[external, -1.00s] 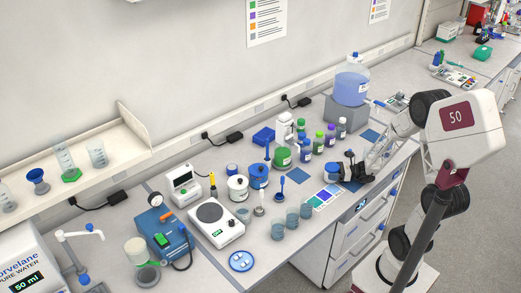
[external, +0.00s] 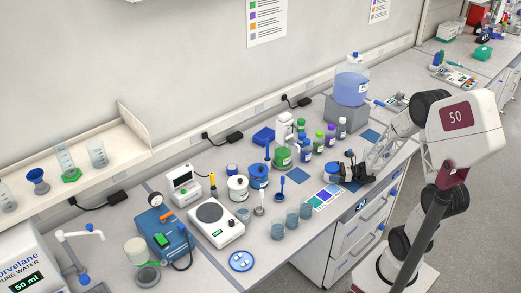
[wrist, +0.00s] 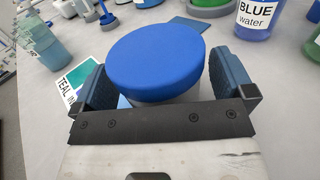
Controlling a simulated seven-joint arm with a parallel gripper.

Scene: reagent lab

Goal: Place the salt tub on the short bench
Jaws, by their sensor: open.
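A tub with a wide blue lid (wrist: 155,62) and a pale body stands between my gripper's fingers in the wrist view. Its label is hidden, so I cannot read whether it is the salt tub. In the external view the same tub (external: 345,171) is small and partly covered at the right end of the main bench. My gripper (external: 356,172) is low around it. In the wrist view my gripper (wrist: 168,90) is open, one finger on each side of the lid. A separate bench (external: 482,62) shows at the back right; I cannot tell whether it is the short bench.
A blue "BLUE water" tub (wrist: 258,18) is beyond the lid at upper right. A teal-marked card (wrist: 78,82) lies to the left. Several bottles (external: 318,143) and small beakers (external: 292,217) stand left of my gripper. A large blue-liquid carboy (external: 351,82) stands behind.

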